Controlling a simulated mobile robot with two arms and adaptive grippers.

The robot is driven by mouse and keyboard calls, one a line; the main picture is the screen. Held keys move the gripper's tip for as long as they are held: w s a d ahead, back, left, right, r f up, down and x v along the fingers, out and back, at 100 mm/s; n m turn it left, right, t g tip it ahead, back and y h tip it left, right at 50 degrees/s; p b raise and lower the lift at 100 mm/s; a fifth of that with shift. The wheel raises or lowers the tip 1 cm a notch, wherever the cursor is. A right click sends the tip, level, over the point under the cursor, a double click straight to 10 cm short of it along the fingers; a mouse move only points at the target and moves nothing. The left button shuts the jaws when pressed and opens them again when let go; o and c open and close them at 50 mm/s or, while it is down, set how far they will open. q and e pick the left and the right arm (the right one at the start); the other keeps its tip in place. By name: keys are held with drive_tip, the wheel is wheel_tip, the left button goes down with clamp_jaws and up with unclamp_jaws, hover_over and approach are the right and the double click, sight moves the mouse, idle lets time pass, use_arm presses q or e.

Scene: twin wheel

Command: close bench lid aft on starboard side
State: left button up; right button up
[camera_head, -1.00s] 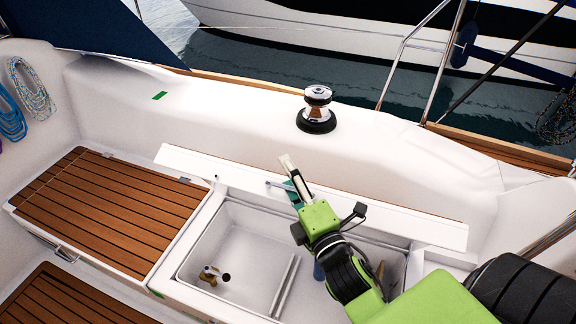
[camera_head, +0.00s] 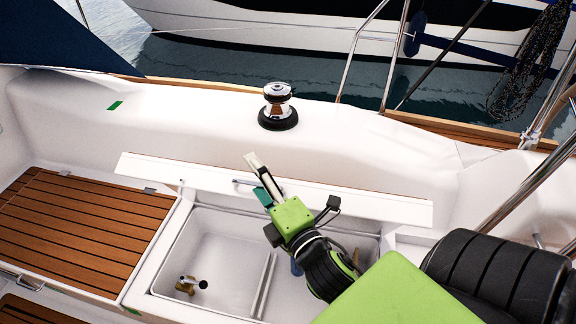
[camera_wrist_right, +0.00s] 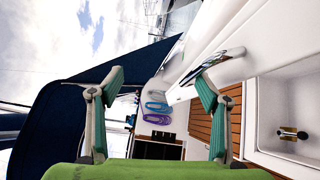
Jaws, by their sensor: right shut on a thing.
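The bench lid (camera_head: 370,206) is a long white panel standing raised along the back edge of the open locker (camera_head: 225,240) in the head view. A small metal handle (camera_head: 241,182) is on its face; it also shows in the right wrist view (camera_wrist_right: 208,66). My right gripper (camera_head: 257,178), green with pale and teal fingers, is shut on the handle. In the right wrist view my right gripper's fingers (camera_wrist_right: 160,80) look apart, with the handle at the right one. The gripper partly hides the handle in the head view. My left gripper is not in view.
A closed teak-slatted bench lid (camera_head: 80,230) lies left of the locker. A chrome winch (camera_head: 278,106) stands on the coaming behind. A brass fitting (camera_head: 190,285) sits inside the locker. Metal rails (camera_head: 535,195) rise at the right. Coiled ropes (camera_wrist_right: 156,110) hang ahead in the wrist view.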

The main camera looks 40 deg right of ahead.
drive_tip(key=shift+s+a+r+t, duration=0.15)
drive_tip(key=shift+s+r, duration=0.05)
drive_tip(key=shift+r, duration=0.3)
drive_tip(key=shift+s+a+r+t, duration=0.1)
drive_tip(key=shift+s+r+t, duration=0.05)
drive_tip(key=shift+r, duration=0.3)
drive_tip(key=shift+s, duration=0.35)
drive_tip(key=shift+c, duration=1.1)
drive_tip(key=s, duration=0.2)
drive_tip(key=b, duration=0.1)
drive_tip(key=shift+s+a+r, duration=0.2)
drive_tip(key=shift+s+a, duration=0.05)
drive_tip(key=shift+s, duration=0.15)
drive_tip(key=c, duration=0.9)
drive_tip(key=shift+o, duration=0.2)
drive_tip(key=s+f, duration=0.2)
drive_tip(key=s, duration=0.8)
drive_tip(key=shift+a+f, duration=0.25)
drive_tip(key=shift+a, duration=0.2)
drive_tip(key=shift+s, duration=0.1)
